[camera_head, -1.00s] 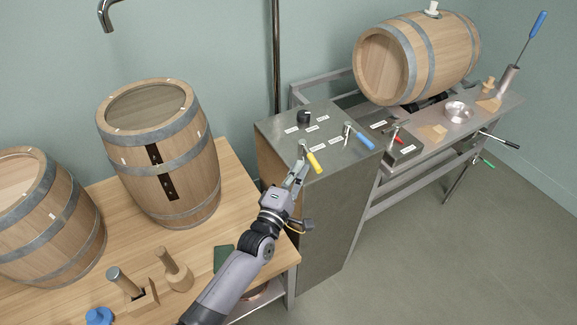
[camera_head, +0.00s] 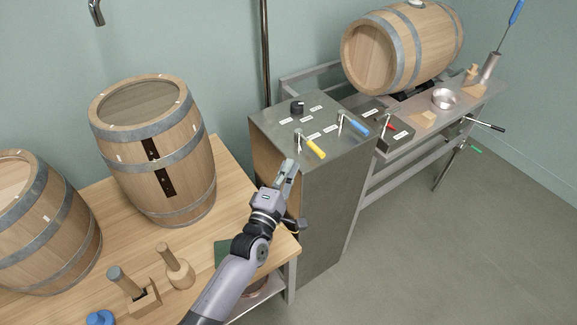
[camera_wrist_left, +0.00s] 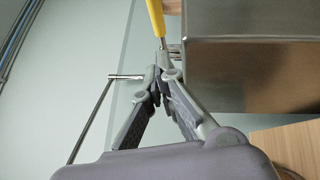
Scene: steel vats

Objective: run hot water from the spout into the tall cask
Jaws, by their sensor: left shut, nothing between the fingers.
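The steel spout (camera_head: 96,12) sticks out at the top left of the head view, above and behind the casks. No stream shows below it. A tall upright wooden cask (camera_head: 190,150) with a dark slotted strip stands on the wooden table. A steel cabinet (camera_head: 335,190) carries a yellow-handled lever (camera_head: 315,148) and a blue-handled lever (camera_head: 358,127). My left gripper (camera_head: 291,165) is shut and empty, just below and left of the yellow handle. In the left wrist view its closed fingertips (camera_wrist_left: 162,64) are close to the yellow handle (camera_wrist_left: 156,18); whether they touch is unclear. My right gripper is out of view.
A second upright cask (camera_head: 50,235) stands at the left. A black knob (camera_head: 297,107) sits on the cabinet. A cask on its side (camera_head: 405,50) rests on the rack behind. The floor at right is clear.

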